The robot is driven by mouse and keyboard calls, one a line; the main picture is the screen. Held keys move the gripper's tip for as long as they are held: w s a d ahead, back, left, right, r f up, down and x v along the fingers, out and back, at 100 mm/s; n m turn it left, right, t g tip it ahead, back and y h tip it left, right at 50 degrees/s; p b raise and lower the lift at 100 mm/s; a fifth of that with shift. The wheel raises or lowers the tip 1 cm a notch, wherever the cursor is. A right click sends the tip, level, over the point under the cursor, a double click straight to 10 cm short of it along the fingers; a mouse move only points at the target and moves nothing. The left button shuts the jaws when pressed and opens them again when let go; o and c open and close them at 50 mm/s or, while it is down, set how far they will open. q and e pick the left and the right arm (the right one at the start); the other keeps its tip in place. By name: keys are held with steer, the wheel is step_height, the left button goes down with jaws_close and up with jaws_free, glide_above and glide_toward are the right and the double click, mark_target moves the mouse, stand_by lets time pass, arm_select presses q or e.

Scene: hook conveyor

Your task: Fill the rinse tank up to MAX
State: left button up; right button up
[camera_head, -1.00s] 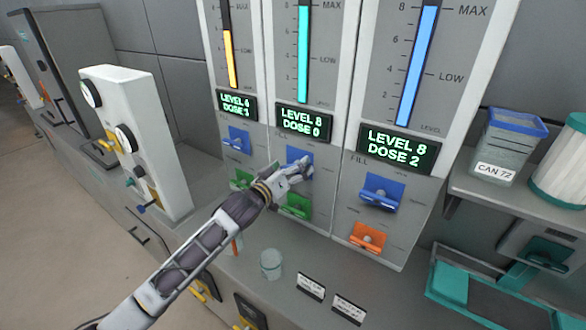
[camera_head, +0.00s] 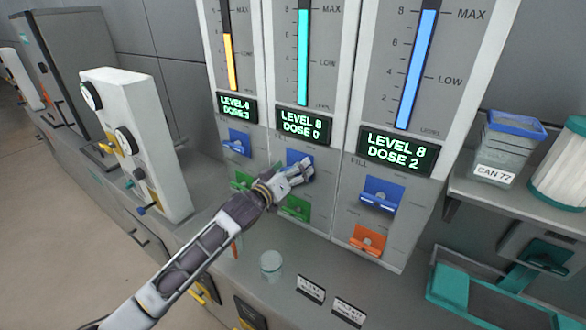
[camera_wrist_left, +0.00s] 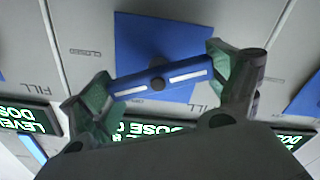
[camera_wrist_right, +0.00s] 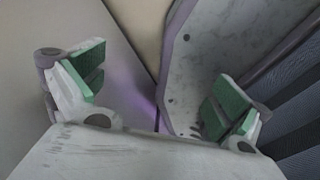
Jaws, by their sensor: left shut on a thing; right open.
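Three tank panels stand side by side, with yellow, teal and blue level columns; I cannot read which is the rinse tank. The middle teal column (camera_head: 304,55) reaches the MAX mark, and its display (camera_head: 303,125) reads LEVEL 8, DOSE 0. My left gripper (camera_head: 303,171) is at that panel's blue FILL lever (camera_head: 298,156). In the left wrist view the fingers (camera_wrist_left: 163,82) are shut on the ends of the blue lever bar (camera_wrist_left: 135,86). My right gripper (camera_wrist_right: 155,88) is open and empty in the right wrist view.
The right blue column (camera_head: 417,70) stands near MAX, display LEVEL 8, DOSE 2. The left yellow column (camera_head: 229,60) is lower. Green and orange levers (camera_head: 368,240) sit below the blue ones. A clear cup (camera_head: 271,264) stands on the counter; CAN 72 (camera_head: 510,145) is on the right shelf.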

arm_select(q)
steer(key=shift+m+p, duration=0.35)
steer(key=shift+m, duration=0.05)
steer(key=shift+m+p, duration=0.6)
steer(key=shift+m, duration=0.3)
steer(key=shift+r+m+p, duration=0.1)
steer(key=shift+m+p, duration=0.25)
steer(key=shift+m, duration=0.55)
steer(key=shift+d, duration=0.1)
steer(key=o, duration=0.8)
arm_select(e)
steer(key=r, duration=0.2)
steer(key=a+r, duration=0.1)
steer(key=shift+s+r, duration=0.1)
steer(key=shift+s, duration=0.2)
